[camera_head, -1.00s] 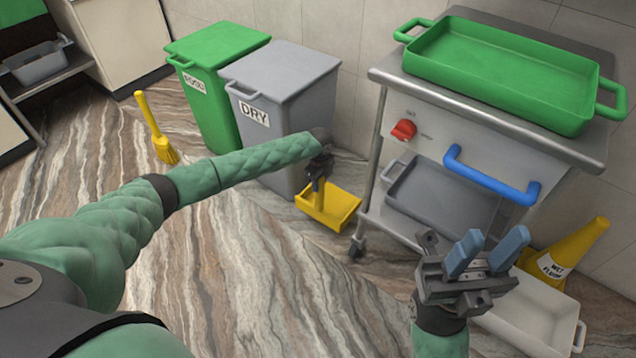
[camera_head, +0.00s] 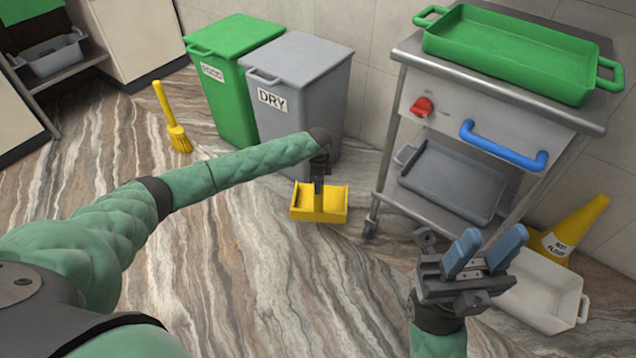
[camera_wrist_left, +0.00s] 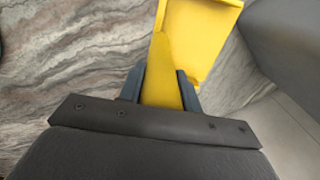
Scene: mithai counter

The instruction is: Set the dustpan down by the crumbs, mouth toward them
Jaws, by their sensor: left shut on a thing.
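The yellow dustpan (camera_head: 320,204) hangs from my left gripper (camera_head: 318,184), low near the floor in front of the grey DRY bin. I cannot tell whether it touches the floor. In the left wrist view my left gripper (camera_wrist_left: 161,88) is shut on the yellow handle, and the dustpan's pan (camera_wrist_left: 200,35) stretches away beyond the fingers. I cannot make out crumbs on the streaked floor.
A yellow brush (camera_head: 178,137) stands on the floor at left. Green (camera_head: 235,100) and grey (camera_head: 300,95) bins stand behind the dustpan. A steel trolley (camera_head: 400,110) with a green tray (camera_head: 510,60) is at right. A white tub (camera_head: 545,290) and yellow floor sign (camera_head: 575,225) are beside it. The middle floor is clear.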

